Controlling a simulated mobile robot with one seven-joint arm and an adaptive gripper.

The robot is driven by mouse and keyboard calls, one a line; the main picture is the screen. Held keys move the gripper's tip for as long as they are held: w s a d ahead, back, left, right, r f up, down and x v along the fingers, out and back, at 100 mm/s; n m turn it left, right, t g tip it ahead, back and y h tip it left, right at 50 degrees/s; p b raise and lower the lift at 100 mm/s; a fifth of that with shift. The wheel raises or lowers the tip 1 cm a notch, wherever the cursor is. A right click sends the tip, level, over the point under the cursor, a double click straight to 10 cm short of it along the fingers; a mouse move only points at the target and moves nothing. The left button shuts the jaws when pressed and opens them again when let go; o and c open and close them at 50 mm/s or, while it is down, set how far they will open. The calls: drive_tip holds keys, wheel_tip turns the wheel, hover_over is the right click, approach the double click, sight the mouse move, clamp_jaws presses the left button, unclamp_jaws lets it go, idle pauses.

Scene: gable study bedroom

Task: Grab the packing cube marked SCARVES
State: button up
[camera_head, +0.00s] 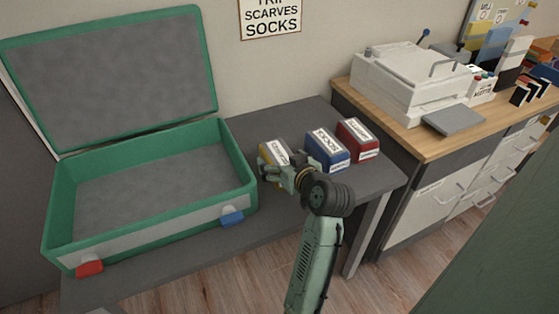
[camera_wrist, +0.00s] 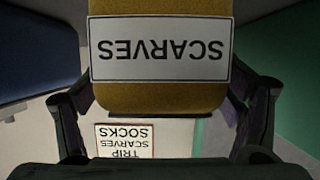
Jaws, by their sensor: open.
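The yellow packing cube (camera_head: 270,149) stands on the dark grey table (camera_head: 240,215), right of the open suitcase. My gripper (camera_head: 284,178) is at its near side and hides part of it. In the wrist view the mustard-yellow cube (camera_wrist: 160,98) fills the top middle, and its white label reads SCARVES upside down. My open gripper (camera_wrist: 165,110) has one finger on each side of the cube's near end. A gap seems to show at both sides; whether either finger touches cannot be told.
A blue cube (camera_head: 327,157) and a red cube (camera_head: 358,139) stand close by on the right. The green suitcase (camera_head: 150,225) is open and empty on the left. A wall sign (camera_head: 271,17) reads TRIP, SCARVES, SOCKS. A wooden-topped desk (camera_head: 400,128) with a printer (camera_head: 408,80) stands right.

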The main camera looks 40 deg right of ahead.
drive_tip(key=shift+w, duration=0.2)
drive_tip(key=shift+c, duration=0.5)
drive_tip(key=shift+f, duration=0.1)
drive_tip(key=c, duration=1.2)
